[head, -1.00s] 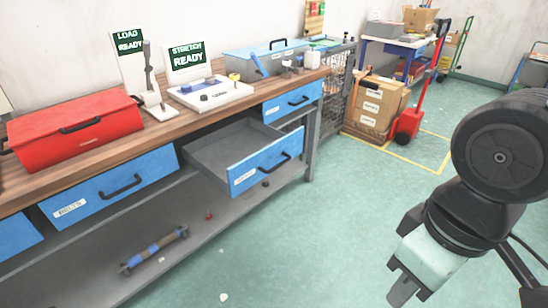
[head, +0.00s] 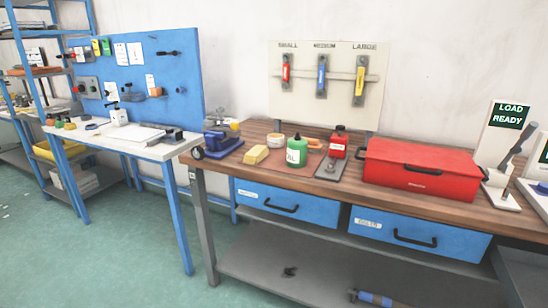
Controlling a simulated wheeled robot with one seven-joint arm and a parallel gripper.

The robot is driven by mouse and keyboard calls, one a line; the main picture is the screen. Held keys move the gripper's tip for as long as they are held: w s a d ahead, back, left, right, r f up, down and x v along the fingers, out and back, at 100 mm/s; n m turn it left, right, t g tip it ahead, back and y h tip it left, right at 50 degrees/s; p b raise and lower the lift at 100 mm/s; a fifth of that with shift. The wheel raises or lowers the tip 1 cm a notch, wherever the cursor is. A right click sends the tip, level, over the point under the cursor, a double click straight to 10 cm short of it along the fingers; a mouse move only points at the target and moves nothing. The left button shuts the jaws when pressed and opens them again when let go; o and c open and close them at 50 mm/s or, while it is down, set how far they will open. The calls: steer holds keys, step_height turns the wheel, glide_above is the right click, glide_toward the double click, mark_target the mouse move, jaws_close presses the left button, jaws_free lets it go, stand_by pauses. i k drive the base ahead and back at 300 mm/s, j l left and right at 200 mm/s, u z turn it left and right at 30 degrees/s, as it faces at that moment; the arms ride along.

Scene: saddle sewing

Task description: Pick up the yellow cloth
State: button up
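A small yellow block-like piece (head: 256,154), which looks like a folded yellow cloth, lies flat near the left front edge of the wooden workbench (head: 325,174). A blue clamp-like tool (head: 220,143) is to its left and a green bottle with a white label (head: 296,151) to its right. A small round pot (head: 275,140) is just behind. Nothing covers the yellow piece. My gripper is outside the present view, so its distance from the yellow piece does not show.
A red bottle on a metal plate (head: 338,143) and a red toolbox (head: 420,168) stand farther right. Blue drawers (head: 286,203) below are closed. A white-topped table (head: 140,148) with a blue pegboard (head: 150,75) is at left. Green floor (head: 120,260) in front is clear.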

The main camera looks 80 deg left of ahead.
mark_target(256, 155)
steer(key=u, duration=2.5)
